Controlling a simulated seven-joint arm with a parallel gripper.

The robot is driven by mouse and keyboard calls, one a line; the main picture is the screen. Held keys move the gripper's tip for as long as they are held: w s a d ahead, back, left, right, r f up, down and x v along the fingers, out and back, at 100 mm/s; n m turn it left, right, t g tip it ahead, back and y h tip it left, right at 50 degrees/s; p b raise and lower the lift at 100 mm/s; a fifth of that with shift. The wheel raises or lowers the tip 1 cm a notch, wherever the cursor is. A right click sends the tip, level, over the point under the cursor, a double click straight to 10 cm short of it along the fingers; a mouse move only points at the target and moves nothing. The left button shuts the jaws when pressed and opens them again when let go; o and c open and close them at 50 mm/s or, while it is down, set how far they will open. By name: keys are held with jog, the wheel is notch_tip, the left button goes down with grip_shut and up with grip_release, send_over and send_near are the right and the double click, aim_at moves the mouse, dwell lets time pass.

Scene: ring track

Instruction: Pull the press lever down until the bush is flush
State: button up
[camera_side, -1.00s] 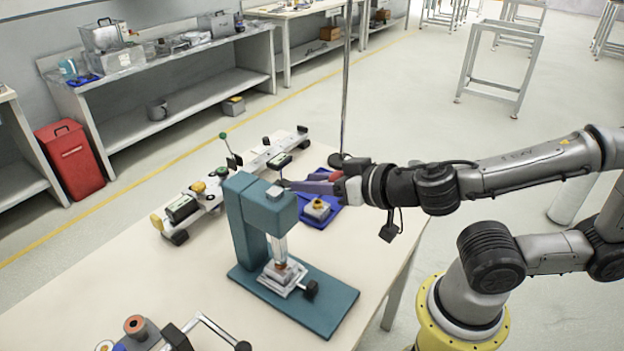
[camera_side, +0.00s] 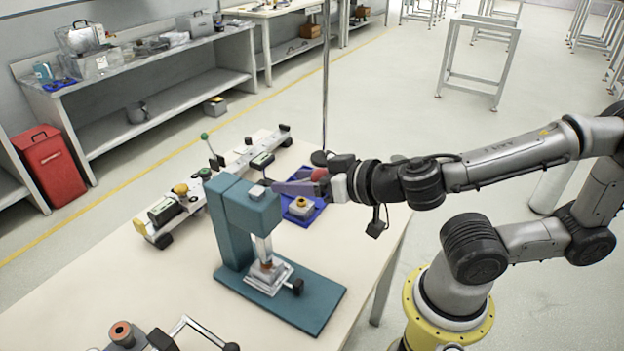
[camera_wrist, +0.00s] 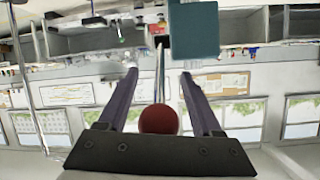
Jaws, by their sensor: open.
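The teal press (camera_side: 232,222) stands upright on its base plate on the table. Its ram comes down onto a pale fixture (camera_side: 268,278), with a small brownish bush (camera_side: 266,262) under the ram; how deep it sits is too small to tell. The lever's red knob (camera_side: 320,174) is at my gripper (camera_side: 290,187), to the right of the press head. In the wrist view, the red knob (camera_wrist: 158,119) lies between the two fingers of my gripper (camera_wrist: 159,74), with visible gaps on both sides. The fingers are open, and the lever rod runs away from the knob between them.
A blue tray (camera_side: 302,208) with a yellow-topped part lies behind the press. A long fixture rail (camera_side: 215,180) stands at the back left of the table. Another device with a crank handle (camera_side: 190,325) is at the front left. The table's right front is clear.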

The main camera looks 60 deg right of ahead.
jog(key=shift+v, duration=2.95)
jog(key=shift+s+r, duration=0.2)
jog(key=shift+s, duration=0.25)
jog(key=shift+c, duration=0.3)
